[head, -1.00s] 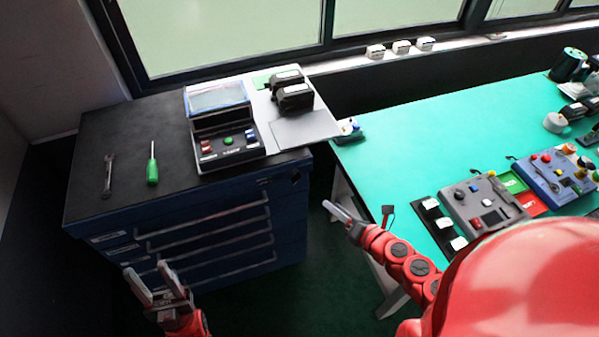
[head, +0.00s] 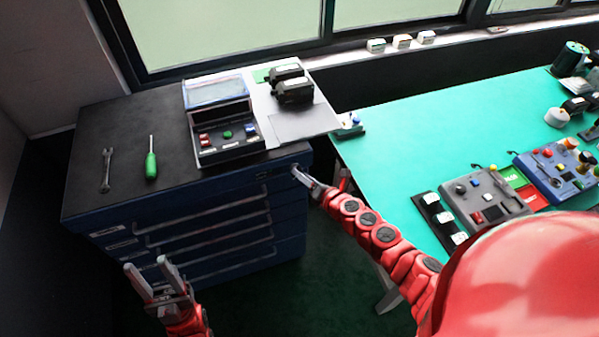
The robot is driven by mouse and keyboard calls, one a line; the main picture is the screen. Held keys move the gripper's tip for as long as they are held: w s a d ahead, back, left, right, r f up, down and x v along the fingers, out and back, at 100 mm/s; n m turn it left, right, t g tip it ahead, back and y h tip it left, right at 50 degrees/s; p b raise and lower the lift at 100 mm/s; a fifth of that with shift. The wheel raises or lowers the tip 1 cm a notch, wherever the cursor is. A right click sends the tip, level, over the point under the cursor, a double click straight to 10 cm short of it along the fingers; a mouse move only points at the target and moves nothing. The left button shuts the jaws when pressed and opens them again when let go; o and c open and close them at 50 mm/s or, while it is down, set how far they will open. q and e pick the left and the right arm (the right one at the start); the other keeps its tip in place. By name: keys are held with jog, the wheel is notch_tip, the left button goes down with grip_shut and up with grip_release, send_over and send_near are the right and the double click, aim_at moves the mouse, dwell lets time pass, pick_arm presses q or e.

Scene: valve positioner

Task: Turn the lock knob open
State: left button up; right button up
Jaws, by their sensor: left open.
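The blue drawer cabinet (head: 225,215) stands at left with a black top. Its lock knob was a small dark spot at the upper right of the front; my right gripper (head: 298,172) now covers that spot, so the knob is hidden. The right gripper's tips are at the cabinet's upper right front corner, seen edge-on. I cannot tell if they touch the knob or whether the jaws are open. My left gripper (head: 147,265) is open and empty, low in front of the cabinet's left side.
A wrench (head: 107,172), a green screwdriver (head: 151,162) and a control box (head: 225,135) lie on the cabinet top. A teal table (head: 440,130) with several control units stands at right, across a gap.

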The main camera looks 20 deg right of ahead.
jog(key=shift+x, duration=1)
jog(key=shift+s+a, duration=0.1)
grip_shut()
